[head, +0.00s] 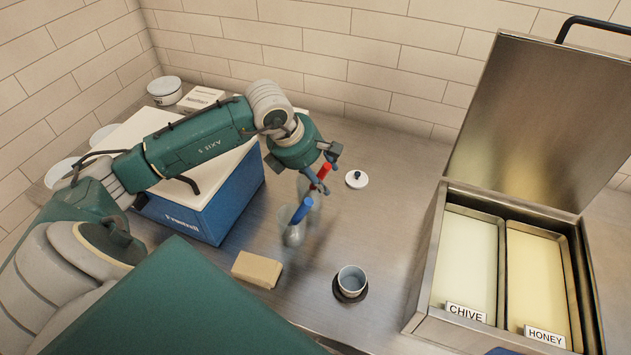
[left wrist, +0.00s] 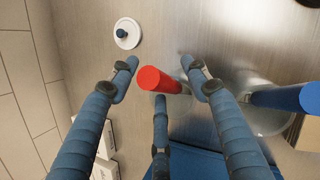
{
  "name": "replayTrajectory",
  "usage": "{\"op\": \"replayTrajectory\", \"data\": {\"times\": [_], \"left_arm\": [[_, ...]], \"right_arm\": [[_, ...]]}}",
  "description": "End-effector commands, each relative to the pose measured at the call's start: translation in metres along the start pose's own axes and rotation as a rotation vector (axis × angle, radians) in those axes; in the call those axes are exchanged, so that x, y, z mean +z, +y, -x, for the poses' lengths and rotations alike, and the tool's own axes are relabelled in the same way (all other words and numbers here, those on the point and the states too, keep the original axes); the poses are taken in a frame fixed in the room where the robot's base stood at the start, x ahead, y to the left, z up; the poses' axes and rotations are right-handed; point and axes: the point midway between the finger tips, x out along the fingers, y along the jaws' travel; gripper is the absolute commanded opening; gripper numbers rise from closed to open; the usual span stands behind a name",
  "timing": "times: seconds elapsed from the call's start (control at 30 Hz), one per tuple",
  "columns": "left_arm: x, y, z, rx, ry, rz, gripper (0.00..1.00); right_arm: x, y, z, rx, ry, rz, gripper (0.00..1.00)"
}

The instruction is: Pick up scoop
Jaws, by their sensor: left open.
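A scoop with a red handle (head: 323,172) stands handle-up on the steel counter; its handle also shows in the left wrist view (left wrist: 160,80). A second scoop with a blue handle (head: 302,210) is nearer the front, and it shows at the right of the left wrist view (left wrist: 285,97). Their metal ends are blurred and hard to make out. My left gripper (head: 318,175) is open, with its three fingers spread around the red handle in the left wrist view (left wrist: 162,88). I see no grip on the handle. My right gripper is not in view.
A blue cooler box (head: 228,207) stands left of the scoops. A tan block (head: 257,269), a cup (head: 351,279) on a dark saucer and a white lid (head: 357,180) lie nearby. An open steel bin (head: 425,295) with CHIVE and HONEY tubs stands right.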

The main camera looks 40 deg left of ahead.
Motion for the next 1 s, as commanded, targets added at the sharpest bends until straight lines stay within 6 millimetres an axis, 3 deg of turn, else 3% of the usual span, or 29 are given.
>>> {"op": "replayTrajectory", "data": {"times": [0.03,0.27,0.77,1.0], "left_arm": [[0.000,0.000,0.000,0.000,0.000,0.000,0.46],[0.000,0.000,0.000,0.000,0.000,0.000,0.01],[0.003,0.002,0.005,0.001,-0.002,0.000,0.00],[0.014,0.009,0.032,0.005,-0.005,-0.002,0.00]], "right_arm": [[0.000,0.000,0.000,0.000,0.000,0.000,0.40],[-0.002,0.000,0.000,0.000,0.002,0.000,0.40],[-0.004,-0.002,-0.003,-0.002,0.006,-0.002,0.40],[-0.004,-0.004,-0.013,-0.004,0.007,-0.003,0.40]]}}
